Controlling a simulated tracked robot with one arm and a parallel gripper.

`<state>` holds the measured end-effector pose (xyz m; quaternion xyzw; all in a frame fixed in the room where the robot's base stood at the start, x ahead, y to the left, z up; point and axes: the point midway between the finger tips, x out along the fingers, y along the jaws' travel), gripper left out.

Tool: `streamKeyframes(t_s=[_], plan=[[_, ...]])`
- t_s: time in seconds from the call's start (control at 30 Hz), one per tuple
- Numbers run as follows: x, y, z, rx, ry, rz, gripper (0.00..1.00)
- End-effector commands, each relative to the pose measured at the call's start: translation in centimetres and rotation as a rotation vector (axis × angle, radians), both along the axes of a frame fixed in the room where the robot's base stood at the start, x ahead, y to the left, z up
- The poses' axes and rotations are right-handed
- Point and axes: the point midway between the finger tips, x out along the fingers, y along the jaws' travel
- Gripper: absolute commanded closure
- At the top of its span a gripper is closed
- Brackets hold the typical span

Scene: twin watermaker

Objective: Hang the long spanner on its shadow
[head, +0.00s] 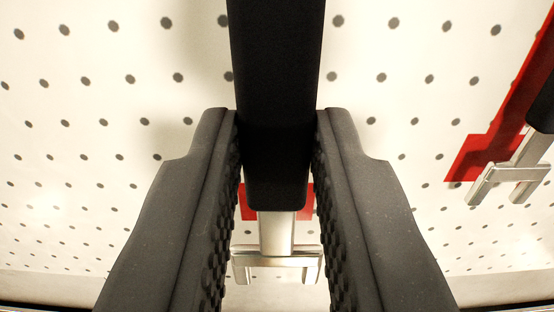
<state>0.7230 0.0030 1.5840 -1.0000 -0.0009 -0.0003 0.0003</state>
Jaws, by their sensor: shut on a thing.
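The long spanner (277,110) has a black handle and a silver forked head (277,262). It hangs upright in the middle of the head view, head down, with its top cut off by the frame. My gripper (278,160) is shut on the handle, one ridged black finger on each side. A red shadow (249,203) shows behind the lower handle, on both sides of it. The rest of that shadow is hidden by the spanner and fingers. I cannot tell whether the spanner touches the board or hangs on anything.
A white pegboard (100,110) with rows of dark holes fills the background. At right, another black-handled spanner (510,172) with a silver forked head is in front of a tilted red shadow (480,152). The board left of my gripper is bare.

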Motion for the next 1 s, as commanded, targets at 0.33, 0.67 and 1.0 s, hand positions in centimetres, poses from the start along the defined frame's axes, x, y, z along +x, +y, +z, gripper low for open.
streamKeyframes(t_s=[0.33,0.67,1.0], plan=[[1.9,0.0,-0.1,-0.001,0.002,0.000,1.00],[3.1,-0.1,-1.1,0.000,0.002,0.000,1.00],[3.3,-0.1,-1.3,-0.001,0.001,-0.002,1.00]])
